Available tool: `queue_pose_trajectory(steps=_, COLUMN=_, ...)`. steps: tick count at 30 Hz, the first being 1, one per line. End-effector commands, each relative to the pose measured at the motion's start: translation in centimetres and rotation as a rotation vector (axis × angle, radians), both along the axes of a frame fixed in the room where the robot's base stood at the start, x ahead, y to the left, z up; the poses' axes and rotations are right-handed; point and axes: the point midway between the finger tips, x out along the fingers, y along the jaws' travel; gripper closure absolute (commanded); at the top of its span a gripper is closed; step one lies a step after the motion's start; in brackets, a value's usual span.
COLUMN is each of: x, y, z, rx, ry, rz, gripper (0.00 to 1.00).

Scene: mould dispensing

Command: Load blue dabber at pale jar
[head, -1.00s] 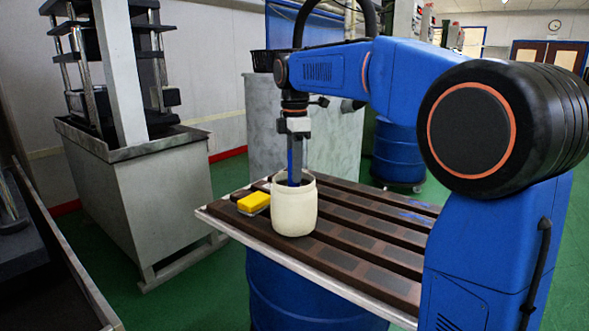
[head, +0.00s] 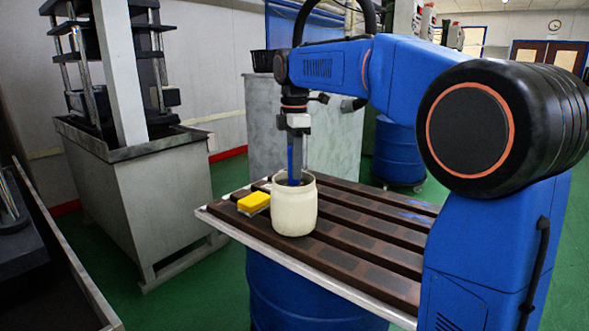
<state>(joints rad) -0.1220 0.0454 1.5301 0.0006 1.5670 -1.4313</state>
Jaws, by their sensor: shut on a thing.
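A pale, cream-coloured jar (head: 294,211) stands upright and open on a brown slatted table top (head: 350,222). My gripper (head: 298,140) is above the jar, pointing down, and is shut on the blue dabber (head: 291,161). The dabber hangs upright, and its lower end reaches down to the jar's mouth. Its tip is hidden behind the jar's near wall, so I cannot tell how deep it sits or whether it touches anything inside.
A yellow block (head: 254,202) lies on the table just left of the jar. Blue marks (head: 416,217) show on the slats at right. A grey press machine (head: 140,190) stands at left, and a grey cabinet (head: 270,125) behind. The table's right part is mostly clear.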

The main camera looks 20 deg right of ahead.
Motion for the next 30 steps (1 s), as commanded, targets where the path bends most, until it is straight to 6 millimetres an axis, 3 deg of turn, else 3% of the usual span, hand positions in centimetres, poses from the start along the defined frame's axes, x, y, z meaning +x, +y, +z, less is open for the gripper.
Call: queue_pose_trajectory(steps=30, x=0.0, y=0.0, z=5.9, rx=0.000, ry=-0.002, rz=0.000, gripper=0.96)
